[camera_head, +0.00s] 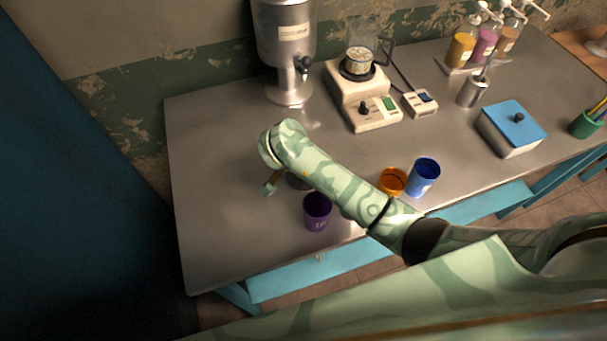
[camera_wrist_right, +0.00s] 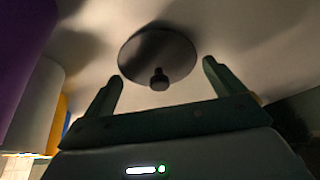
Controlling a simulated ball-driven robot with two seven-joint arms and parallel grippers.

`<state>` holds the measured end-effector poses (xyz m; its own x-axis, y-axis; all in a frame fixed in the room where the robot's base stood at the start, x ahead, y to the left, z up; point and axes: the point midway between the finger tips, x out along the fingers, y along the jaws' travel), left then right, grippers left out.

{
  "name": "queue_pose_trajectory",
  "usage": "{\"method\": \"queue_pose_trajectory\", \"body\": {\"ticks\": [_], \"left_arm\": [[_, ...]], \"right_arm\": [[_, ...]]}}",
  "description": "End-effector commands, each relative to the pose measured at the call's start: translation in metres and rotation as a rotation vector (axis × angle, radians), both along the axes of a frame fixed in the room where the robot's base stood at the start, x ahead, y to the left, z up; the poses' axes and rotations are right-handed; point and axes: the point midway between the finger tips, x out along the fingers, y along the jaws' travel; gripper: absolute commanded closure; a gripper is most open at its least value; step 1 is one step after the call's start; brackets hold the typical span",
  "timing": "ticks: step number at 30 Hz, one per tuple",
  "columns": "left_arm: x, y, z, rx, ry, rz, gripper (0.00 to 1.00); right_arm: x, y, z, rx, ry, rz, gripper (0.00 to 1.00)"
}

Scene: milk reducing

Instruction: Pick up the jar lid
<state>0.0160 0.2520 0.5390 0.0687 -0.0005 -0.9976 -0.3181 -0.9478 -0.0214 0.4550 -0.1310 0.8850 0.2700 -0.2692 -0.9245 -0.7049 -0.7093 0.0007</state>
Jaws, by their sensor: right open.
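The jar lid (camera_wrist_right: 150,50) is a dark round disc with a small knob, lying on the table in the right wrist view. In the head view only a dark sliver of it (camera_head: 297,182) shows, mostly hidden by my right arm. My right gripper (camera_head: 268,189) is low over the table. In the wrist view its two fingers (camera_wrist_right: 162,75) are apart, one on each side of the knob's line, with nothing between them held. I cannot tell the exact gap between the fingertips and the knob. My left gripper is not in view.
A purple cup (camera_head: 317,211) stands close to the lid; orange (camera_head: 392,181) and blue (camera_head: 423,177) cups stand right of my forearm. A metal dispenser (camera_head: 286,50), a hot plate device (camera_head: 362,95) and a blue-lidded box (camera_head: 512,130) stand further back. The table's left part is clear.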

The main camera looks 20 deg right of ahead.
Motion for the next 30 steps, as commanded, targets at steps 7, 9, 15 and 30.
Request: {"method": "queue_pose_trajectory", "body": {"ticks": [7,9,15,30], "left_arm": [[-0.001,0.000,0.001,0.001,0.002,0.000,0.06],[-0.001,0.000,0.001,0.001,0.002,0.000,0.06],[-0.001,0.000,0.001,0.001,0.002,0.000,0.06],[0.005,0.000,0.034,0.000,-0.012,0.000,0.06]], "right_arm": [[0.000,0.000,0.002,0.000,-0.001,0.000,0.31],[0.000,0.000,0.002,0.000,-0.001,0.000,0.41],[0.000,0.000,0.002,0.000,-0.001,0.000,0.41],[-0.009,-0.007,0.053,-0.002,-0.005,0.000,0.41]]}}
